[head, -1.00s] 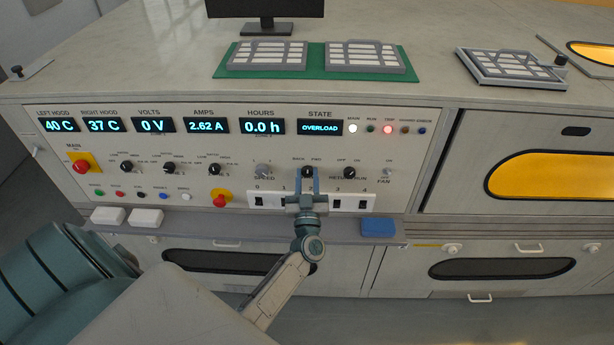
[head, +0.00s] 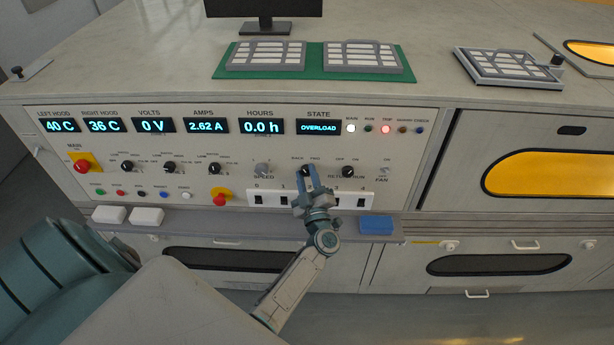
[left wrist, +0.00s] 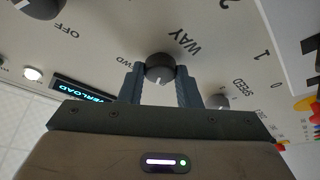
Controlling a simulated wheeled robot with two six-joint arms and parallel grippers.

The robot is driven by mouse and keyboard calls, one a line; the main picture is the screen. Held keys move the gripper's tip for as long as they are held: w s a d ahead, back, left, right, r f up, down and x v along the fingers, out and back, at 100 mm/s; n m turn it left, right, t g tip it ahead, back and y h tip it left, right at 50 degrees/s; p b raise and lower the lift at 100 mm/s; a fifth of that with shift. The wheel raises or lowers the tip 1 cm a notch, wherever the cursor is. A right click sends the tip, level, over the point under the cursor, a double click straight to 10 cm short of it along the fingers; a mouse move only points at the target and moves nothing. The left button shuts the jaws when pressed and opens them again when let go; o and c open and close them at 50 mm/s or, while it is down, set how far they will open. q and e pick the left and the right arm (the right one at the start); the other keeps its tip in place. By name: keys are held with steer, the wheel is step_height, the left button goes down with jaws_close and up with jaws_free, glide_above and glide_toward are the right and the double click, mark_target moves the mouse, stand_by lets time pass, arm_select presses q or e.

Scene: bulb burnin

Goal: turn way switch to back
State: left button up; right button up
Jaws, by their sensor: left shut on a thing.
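The way switch is a black round knob (head: 305,171) on the control panel, under the BACK and FWD labels. My left gripper (head: 308,180) is shut on it, with its hand tilted to the lower right in the head view. In the left wrist view the knob (left wrist: 160,67) sits between the two fingers (left wrist: 159,85), and its white mark points down toward my palm. The FWD label shows at the left of the knob there; the BACK label is hidden behind my gripper. My right gripper is not in view.
A row of numbered switches (head: 268,199) lies just below. A blue block (head: 376,225) rests on the ledge. The state display (head: 319,130) reads OVERLOAD.

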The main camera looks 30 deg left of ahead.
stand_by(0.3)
arm_select(q)
steer(key=o, duration=1)
steer(key=shift+s+d+f, duration=0.35)
steer(key=b+v, duration=0.3)
steer(key=v, duration=0.6)
steer(key=shift+s+d+b, duration=0.25)
steer(key=shift+d+b, duration=0.05)
steer(key=shift+b, duration=0.1)
